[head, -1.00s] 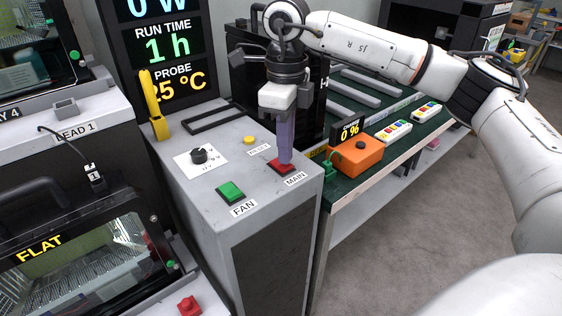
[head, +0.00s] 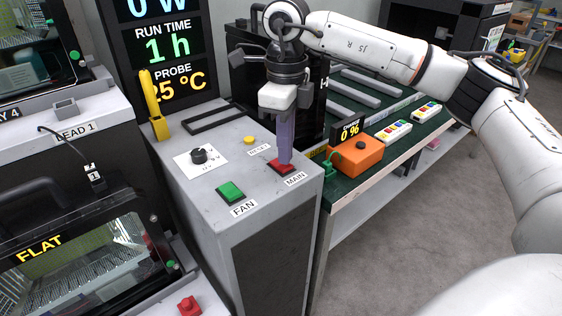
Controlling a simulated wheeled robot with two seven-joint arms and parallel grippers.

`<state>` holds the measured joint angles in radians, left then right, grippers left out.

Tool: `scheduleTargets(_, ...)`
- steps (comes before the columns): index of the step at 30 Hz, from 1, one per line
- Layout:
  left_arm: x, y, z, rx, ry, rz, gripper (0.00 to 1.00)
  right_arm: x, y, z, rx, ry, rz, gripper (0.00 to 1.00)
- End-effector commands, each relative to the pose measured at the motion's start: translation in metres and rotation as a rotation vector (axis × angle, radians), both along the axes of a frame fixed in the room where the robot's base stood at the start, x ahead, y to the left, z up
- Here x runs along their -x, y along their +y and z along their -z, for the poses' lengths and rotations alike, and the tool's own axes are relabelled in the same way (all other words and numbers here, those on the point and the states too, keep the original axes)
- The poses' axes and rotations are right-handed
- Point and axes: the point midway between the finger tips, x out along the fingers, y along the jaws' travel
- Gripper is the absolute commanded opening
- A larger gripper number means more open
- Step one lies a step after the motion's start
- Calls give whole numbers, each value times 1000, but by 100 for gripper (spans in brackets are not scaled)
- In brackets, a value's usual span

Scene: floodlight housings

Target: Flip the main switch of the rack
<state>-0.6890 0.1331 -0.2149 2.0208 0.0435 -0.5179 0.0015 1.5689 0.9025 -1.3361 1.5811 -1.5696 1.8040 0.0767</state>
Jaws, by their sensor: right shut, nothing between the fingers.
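The red main switch (head: 275,167) sits on the grey top of the rack (head: 215,215), near its right edge, beside the label MAIN (head: 296,179). My right gripper (head: 285,160) points straight down with its fingers shut and empty. Its tips are at the red switch and seem to touch it; they hide part of it. I cannot tell which way the switch is set. The green FAN switch (head: 230,192) lies in front and to the left. My left gripper is not in view.
A black knob (head: 199,156) and a yellow RESET button (head: 249,140) share the rack top. A yellow clip-like tool (head: 152,105) stands at its back left edge. An orange box (head: 357,155) is on the green bench to the right. The display (head: 165,50) reads 0 W.

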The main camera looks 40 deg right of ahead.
Motion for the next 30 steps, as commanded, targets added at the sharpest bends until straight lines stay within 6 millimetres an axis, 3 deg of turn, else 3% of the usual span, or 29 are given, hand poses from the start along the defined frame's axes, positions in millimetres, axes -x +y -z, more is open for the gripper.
scheduleTargets(30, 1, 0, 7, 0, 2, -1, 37, 0, 0, 10, 0, 0, 0, 0)
